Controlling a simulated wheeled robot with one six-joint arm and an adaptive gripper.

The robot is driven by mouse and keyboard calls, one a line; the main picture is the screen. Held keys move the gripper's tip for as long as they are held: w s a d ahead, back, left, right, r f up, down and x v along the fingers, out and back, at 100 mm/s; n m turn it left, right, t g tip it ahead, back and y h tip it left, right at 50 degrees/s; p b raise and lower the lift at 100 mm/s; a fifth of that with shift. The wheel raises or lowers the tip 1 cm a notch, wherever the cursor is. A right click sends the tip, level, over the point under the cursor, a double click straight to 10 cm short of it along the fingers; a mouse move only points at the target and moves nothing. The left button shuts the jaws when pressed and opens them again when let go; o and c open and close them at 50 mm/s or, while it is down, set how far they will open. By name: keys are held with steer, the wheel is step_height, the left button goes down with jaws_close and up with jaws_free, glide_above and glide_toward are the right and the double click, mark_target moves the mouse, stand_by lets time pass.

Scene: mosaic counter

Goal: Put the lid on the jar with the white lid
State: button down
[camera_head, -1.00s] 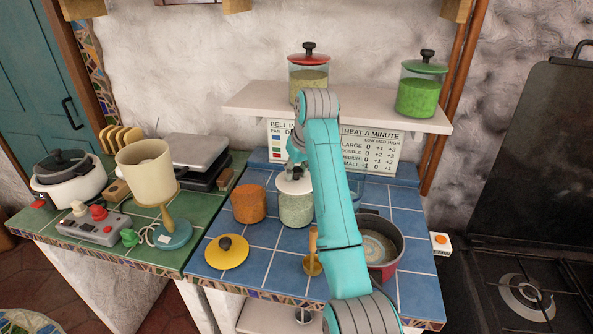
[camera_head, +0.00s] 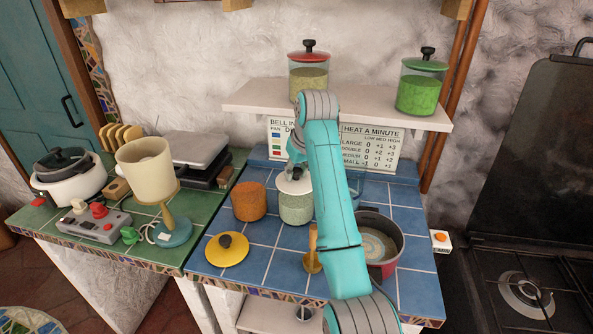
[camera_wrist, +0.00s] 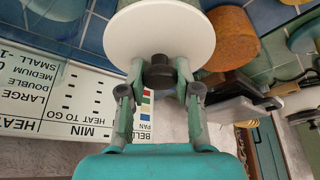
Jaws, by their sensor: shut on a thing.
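The white lid (camera_head: 288,186) with a black knob is over the mouth of the jar of pale green contents (camera_head: 296,209) on the blue tiles. In the head view the lid looks level with the jar's rim; I cannot tell whether it rests fully on it. My gripper (camera_wrist: 158,75) is shut on the lid's black knob, with one finger on each side. In the wrist view the white lid (camera_wrist: 160,32) fills the top middle and hides most of the jar. My arm covers part of the jar's right side in the head view.
An orange jar (camera_head: 249,202) stands just left. A yellow lid (camera_head: 227,250) lies in front. The shelf (camera_head: 260,102) above holds a red-lidded jar (camera_head: 309,80) and a green-lidded jar (camera_head: 418,95).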

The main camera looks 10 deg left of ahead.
stand_by(0.3)
steer(key=c, duration=0.7)
jaws_free()
steer(key=o, duration=0.5)
steer(key=shift+c, duration=0.2)
steer(key=shift+r, duration=3.45)
steer(key=shift+s, duration=0.1)
